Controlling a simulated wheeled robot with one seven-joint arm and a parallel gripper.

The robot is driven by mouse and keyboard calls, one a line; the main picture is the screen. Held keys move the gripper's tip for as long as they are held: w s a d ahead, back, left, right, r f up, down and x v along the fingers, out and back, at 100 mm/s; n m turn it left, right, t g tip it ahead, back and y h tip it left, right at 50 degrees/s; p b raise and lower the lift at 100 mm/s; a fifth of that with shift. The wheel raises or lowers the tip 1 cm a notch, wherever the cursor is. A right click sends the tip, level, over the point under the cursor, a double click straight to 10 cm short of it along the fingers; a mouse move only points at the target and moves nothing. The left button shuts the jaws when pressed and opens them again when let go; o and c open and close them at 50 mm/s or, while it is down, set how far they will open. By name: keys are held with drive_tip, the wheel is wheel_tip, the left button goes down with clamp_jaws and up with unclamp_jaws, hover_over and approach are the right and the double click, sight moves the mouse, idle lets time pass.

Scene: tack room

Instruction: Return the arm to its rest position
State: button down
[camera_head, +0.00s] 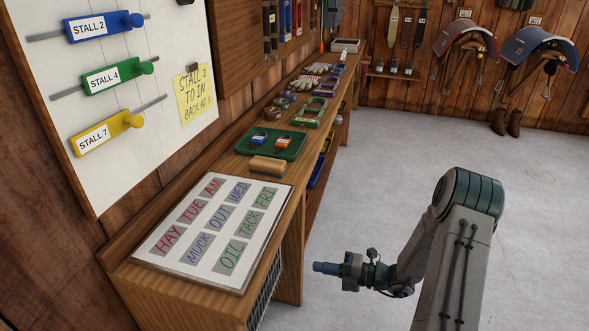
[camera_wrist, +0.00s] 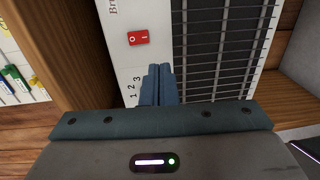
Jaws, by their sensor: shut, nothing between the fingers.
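My gripper (camera_head: 325,268) is shut and empty in the head view. It hangs in free air to the right of the wooden bench's near end, pointing left towards it. My arm folds down to it from an elbow at the lower right. In the wrist view the blue fingers of my gripper (camera_wrist: 158,84) are pressed together with nothing between them. Beyond them is a white appliance panel (camera_wrist: 143,58) with a red switch (camera_wrist: 138,38) and a dark grille (camera_wrist: 222,45). I cannot tell the exact gap to it.
The wooden bench (camera_head: 185,297) carries a lettered white board (camera_head: 200,265), a wooden-backed brush (camera_head: 268,165) and a green tray (camera_head: 294,153). A wall board (camera_head: 160,100) holds coloured stall tags above. Grey floor (camera_head: 385,150) lies open to the right; saddles hang at the back.

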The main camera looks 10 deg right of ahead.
drive_tip(key=s+a+r+n+g+h+p, duration=0.2)
drive_tip(key=s+r+n+g+h+p, duration=0.3)
drive_tip(key=r+n, duration=0.6)
drive_tip(key=s+a+r+n+g+h+p, duration=0.2)
drive_tip(key=s+a+r+n+g+p, duration=0.15)
drive_tip(key=s+r+n+p, duration=0.8)
drive_tip(key=s+d+r+n+t+h+p, duration=0.1)
drive_tip(key=d+r+n+h+p, duration=0.1)
drive_tip(key=r+n, duration=0.4)
drive_tip(key=s+d+r+n+t+h+p, duration=0.2)
drive_tip(key=r+n+h+p, duration=0.2)
drive_tip(key=r, duration=0.7)
drive_tip(key=s+d+r+n+t+h+p, duration=0.2)
drive_tip(key=r+n+h+p, duration=0.1)
drive_tip(key=r+n, duration=0.4)
drive_tip(key=shift+d+r+n, duration=0.35)
drive_tip(key=shift+d+r, duration=0.05)
drive_tip(key=shift+r, duration=0.25)
drive_tip(key=shift+d, duration=0.1)
